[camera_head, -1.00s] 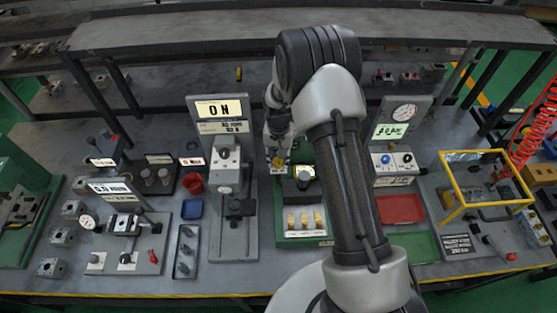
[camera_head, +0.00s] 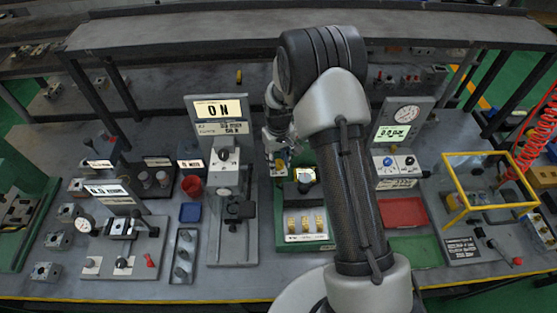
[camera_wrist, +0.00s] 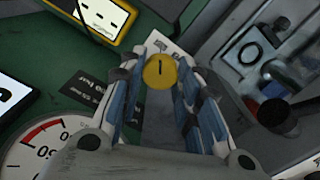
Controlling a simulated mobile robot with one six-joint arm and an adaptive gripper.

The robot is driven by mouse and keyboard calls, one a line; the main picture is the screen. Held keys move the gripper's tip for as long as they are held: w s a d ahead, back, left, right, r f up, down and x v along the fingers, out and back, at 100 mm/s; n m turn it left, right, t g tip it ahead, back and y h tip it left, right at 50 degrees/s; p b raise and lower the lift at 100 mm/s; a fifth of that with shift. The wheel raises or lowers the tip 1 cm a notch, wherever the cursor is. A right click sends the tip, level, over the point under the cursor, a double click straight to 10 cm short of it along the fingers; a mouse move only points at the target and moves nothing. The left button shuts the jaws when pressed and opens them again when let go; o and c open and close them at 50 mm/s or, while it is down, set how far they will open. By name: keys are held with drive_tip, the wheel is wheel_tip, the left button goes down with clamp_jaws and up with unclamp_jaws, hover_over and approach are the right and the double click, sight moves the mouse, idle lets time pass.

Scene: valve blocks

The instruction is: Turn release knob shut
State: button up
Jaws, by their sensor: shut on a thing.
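My gripper (camera_wrist: 160,85) is shut on a small round yellow knob (camera_wrist: 160,71) with a short dark line on its face. The knob sits between the two blue-padded fingertips in the wrist view, above a green surface. In the head view my gripper (camera_head: 278,160) points down at the back left corner of the green station (camera_head: 283,238), right of the ON display stand. The fingers and arm hide most of the knob there.
A round gauge (camera_wrist: 38,150) and a yellow-framed display (camera_wrist: 103,17) lie close left of the fingers in the wrist view. The ON display (camera_head: 219,109) stands left of my gripper. A yellow frame (camera_head: 487,158) stands at the far right.

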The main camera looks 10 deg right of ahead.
sight(278, 163)
idle(0.3)
drive_tip(key=o, duration=1.1)
drive_tip(key=shift+c, duration=0.2)
wheel_tip(278, 163, up, 12)
